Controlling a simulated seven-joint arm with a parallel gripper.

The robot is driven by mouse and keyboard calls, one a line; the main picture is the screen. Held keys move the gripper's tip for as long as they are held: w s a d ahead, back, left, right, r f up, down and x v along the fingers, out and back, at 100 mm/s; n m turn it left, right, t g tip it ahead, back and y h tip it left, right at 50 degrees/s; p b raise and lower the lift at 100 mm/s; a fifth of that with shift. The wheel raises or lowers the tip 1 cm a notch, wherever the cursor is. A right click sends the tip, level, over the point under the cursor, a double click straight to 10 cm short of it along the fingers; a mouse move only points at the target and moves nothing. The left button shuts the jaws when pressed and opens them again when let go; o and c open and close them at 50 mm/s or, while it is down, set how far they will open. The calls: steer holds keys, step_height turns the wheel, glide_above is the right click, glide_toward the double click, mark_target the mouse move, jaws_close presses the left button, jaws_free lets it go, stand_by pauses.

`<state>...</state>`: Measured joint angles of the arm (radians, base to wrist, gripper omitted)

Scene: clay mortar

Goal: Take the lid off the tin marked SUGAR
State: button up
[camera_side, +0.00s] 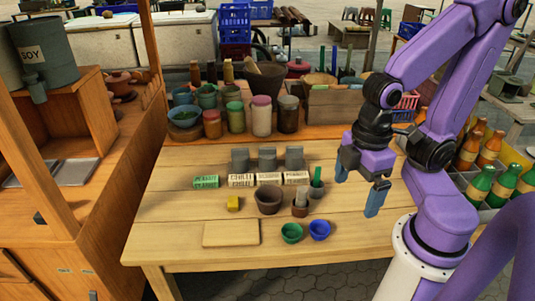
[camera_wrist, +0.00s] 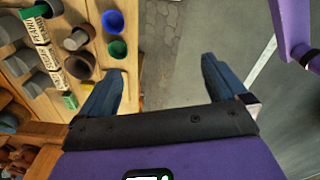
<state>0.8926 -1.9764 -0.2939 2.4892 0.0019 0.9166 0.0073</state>
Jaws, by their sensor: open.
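Three grey lidded-looking tins stand in a row on the wooden table: a left tin (camera_side: 240,158), a middle tin (camera_side: 267,158) and a right tin (camera_side: 294,158). Grey tins (camera_wrist: 20,65) also show at the left of the wrist view. My gripper (camera_side: 358,185) is open and empty, above the table's right side, apart from the tins. Its spread fingers (camera_wrist: 162,68) show in the wrist view with only ground between them.
A clay mortar (camera_side: 269,199), a small brown cup (camera_side: 300,207), a green bowl (camera_side: 291,233), a blue bowl (camera_side: 319,230), a yellow block (camera_side: 233,203) and a wooden board (camera_side: 231,233) lie in front of the labels. Jars (camera_side: 261,115) stand behind. The table's right front is clear.

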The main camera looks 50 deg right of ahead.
steer(key=w+a+r+m, duration=0.25)
steer(key=w+m, duration=0.35)
steer(key=w, duration=0.7)
steer(key=m, duration=1.5)
glide_above(268, 148)
steer(key=f, duration=1.6)
steer(key=shift+s+d, duration=0.1)
steer(key=shift+d, duration=0.1)
steer(key=shift+w+a+f, duration=0.1)
steer(key=shift+w+f, duration=0.05)
steer(key=shift+f, duration=1.35)
steer(key=shift+w+a+f, duration=0.1)
steer(key=shift+f, duration=1.35)
steer(key=c, duration=1.1)
